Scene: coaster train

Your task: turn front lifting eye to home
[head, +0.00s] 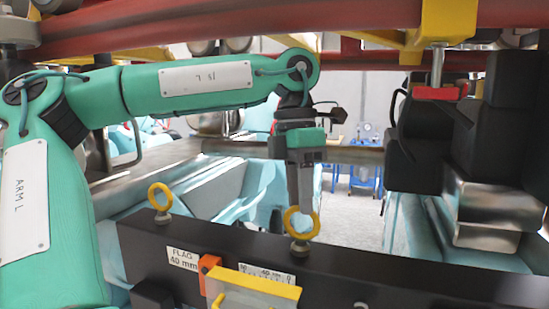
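Two yellow lifting eyes stand on a black beam (430,275). One lifting eye (153,197) is on the left, with nothing touching it. The other lifting eye (288,222) is near the middle of the view, upright on a grey base with its ring nearly face-on. I cannot tell which one is the front eye. My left gripper (301,207) points straight down at the middle eye, its grey fingers overlapping the top of the ring. Whether the fingers close on the ring is hidden at this angle. My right gripper is out of view.
On the beam's near side are a "FLAG 40 mm" label (183,259), an orange pointer (208,272), a scale and a yellow-topped plate (255,284). Red rails and yellow brackets (447,20) cross overhead. Black blocks with a metal box (485,208) stand at right.

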